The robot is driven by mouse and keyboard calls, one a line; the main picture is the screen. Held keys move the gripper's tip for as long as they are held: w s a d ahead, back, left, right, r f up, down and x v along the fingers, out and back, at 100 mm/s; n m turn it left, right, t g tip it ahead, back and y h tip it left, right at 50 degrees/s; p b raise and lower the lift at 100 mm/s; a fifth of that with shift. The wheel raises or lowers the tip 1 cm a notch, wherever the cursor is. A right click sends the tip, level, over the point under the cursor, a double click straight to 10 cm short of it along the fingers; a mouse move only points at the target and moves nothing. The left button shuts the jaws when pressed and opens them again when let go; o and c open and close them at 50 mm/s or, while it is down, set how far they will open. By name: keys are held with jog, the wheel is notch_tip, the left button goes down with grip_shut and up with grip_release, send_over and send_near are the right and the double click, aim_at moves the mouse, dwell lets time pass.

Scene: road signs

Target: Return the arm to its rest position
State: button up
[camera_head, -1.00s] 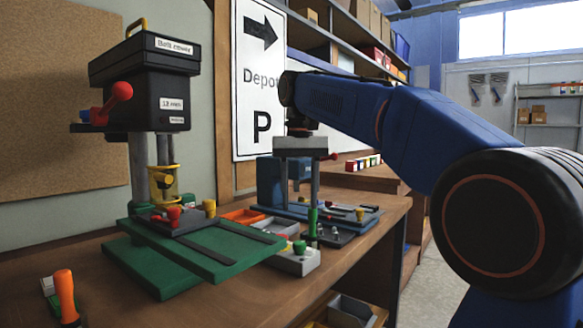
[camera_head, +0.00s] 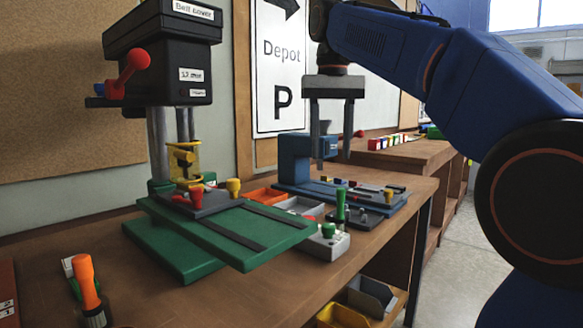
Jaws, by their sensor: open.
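My blue arm (camera_head: 475,75) reaches in from the right side of the head view. My gripper (camera_head: 331,154) hangs from its end, pointing down, with its two grey fingers apart. Nothing shows between the fingers. The gripper is in front of the blue machine (camera_head: 293,160) on the workbench (camera_head: 255,297) and hides part of it. The fingertips appear above the bench; their exact height over the blue base is hard to tell.
A black and green drill press (camera_head: 162,60) stands at the left. A screwdriver with an orange handle (camera_head: 86,280) is at the front left. A white sign (camera_head: 281,75) is on the wall behind. Open floor (camera_head: 455,250) shows at the right.

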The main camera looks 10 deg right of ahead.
jog(key=shift+f, duration=0.1)
jog(key=s+d+f+t, duration=0.1)
jog(key=s+f, duration=0.6)
jog(key=f, duration=0.6)
jog(key=s+d+f+n+t, duration=0.1)
jog(key=s+f+t, duration=0.1)
jog(key=s+f, duration=0.5)
jog(key=s+d+f+n+t, duration=0.1)
jog(key=s+f, duration=0.7)
jog(key=f, duration=1.1)
jog(key=shift+d+f+t, duration=0.4)
jog(key=shift+d, duration=0.15)
jog(key=shift+s, duration=0.1)
